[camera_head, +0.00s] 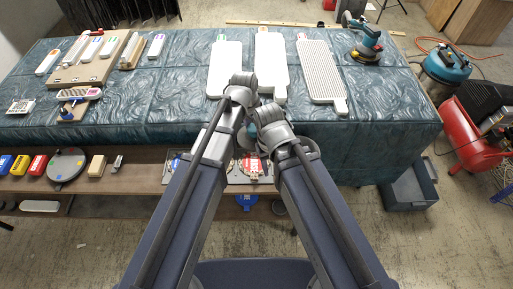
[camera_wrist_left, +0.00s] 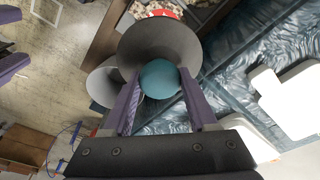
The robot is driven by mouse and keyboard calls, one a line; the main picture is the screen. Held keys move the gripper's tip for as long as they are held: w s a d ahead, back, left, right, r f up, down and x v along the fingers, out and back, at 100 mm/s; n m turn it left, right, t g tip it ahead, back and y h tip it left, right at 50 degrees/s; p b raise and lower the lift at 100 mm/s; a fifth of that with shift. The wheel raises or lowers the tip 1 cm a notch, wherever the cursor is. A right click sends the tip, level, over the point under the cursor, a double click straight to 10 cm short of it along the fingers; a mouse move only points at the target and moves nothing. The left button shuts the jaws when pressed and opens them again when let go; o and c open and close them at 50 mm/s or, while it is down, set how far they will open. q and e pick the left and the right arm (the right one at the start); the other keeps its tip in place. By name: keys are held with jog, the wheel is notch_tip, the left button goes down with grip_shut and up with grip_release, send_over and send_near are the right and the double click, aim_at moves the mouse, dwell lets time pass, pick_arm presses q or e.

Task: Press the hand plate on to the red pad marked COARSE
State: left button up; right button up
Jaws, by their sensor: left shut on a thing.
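The hand plate (camera_wrist_left: 160,45) is a dark grey disc with a round teal knob (camera_wrist_left: 159,79). In the left wrist view my left gripper (camera_wrist_left: 161,98) is shut on the knob, one purple finger on each side. In the head view my left gripper's fingers are mostly hidden behind the wrists. A red pad (camera_head: 251,166) with white marking lies on a board on the low front shelf, partly hidden by my arms; its lettering is too small to read. A red patch (camera_wrist_left: 166,13) shows beyond the disc's edge in the left wrist view. My right gripper's fingers are hidden behind its wrist.
The teal swirled bench (camera_head: 180,115) carries white long boards (camera_head: 270,65) and a sander (camera_head: 366,45). The low shelf (camera_head: 130,183) holds a round grey disc (camera_head: 67,165) and small coloured blocks. My two wrists are close together. A red tank (camera_head: 467,140) stands at right.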

pick_arm(q)
notch_tip(320, 180, down, 11)
jog(key=w+b, duration=0.1)
jog(key=b, duration=0.8)
jog(key=shift+w, duration=0.15)
notch_tip(320, 180, down, 6)
jog(key=b, duration=0.6)
jog(key=shift+f+b, duration=0.2)
jog(key=shift+b, duration=0.2)
jog(key=shift+f+b, duration=0.25)
jog(key=shift+b, duration=0.05)
notch_tip(320, 180, up, 7)
jog(key=p, duration=0.7)
dwell(0.5)
